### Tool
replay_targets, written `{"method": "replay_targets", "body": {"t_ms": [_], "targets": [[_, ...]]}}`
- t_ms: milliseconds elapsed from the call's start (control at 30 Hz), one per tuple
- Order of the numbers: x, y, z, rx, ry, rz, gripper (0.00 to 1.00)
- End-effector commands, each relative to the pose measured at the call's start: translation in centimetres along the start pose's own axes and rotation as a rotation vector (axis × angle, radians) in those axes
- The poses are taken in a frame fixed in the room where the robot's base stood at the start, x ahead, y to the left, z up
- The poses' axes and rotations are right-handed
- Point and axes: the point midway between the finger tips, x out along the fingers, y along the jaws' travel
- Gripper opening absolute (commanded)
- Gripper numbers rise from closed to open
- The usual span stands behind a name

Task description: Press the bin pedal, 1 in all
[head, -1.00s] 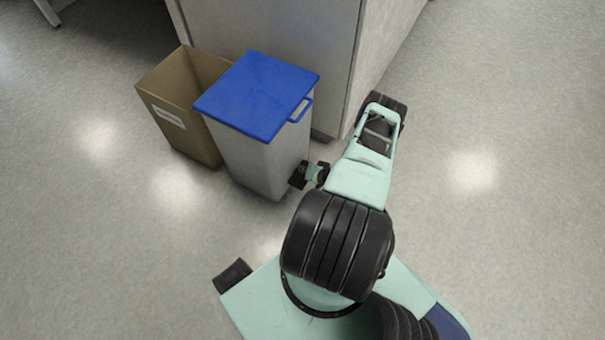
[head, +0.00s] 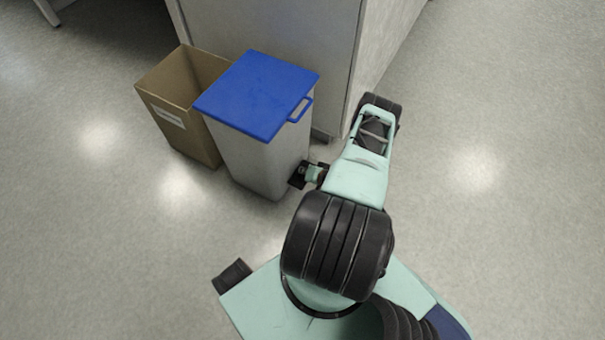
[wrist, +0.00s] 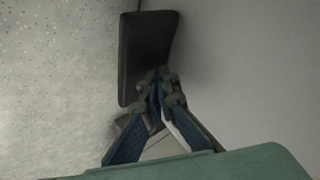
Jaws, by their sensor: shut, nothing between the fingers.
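The bin (head: 262,165) is a pale grey box with a flat blue lid (head: 258,95), which lies closed. Its pedal (wrist: 143,50) shows in the wrist view as a dark flat plate beside a smooth grey wall. My gripper (wrist: 159,80) is shut and empty, its fingertips at the pedal's near right end, overlapping it in the picture. I cannot tell whether they touch it. In the head view, the pedal (head: 296,183) is a small dark patch low at the bin's right side, partly hidden by my wrist and gripper.
An open brown cardboard box (head: 185,135) with a white label stands left of the bin. A grey cabinet (head: 275,30) rises close behind both. Speckled floor (head: 500,200) is clear to the right and at the left front.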

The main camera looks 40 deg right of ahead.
Motion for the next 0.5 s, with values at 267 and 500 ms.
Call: {"method": "replay_targets", "body": {"t_ms": [267, 500], "targets": [[0.29, 0.2, 0.24, 0.0, 0.0, 0.0, 0.0], [0.5, 0.35, 0.43, 0.0, -0.001, 0.0, 0.0]]}}
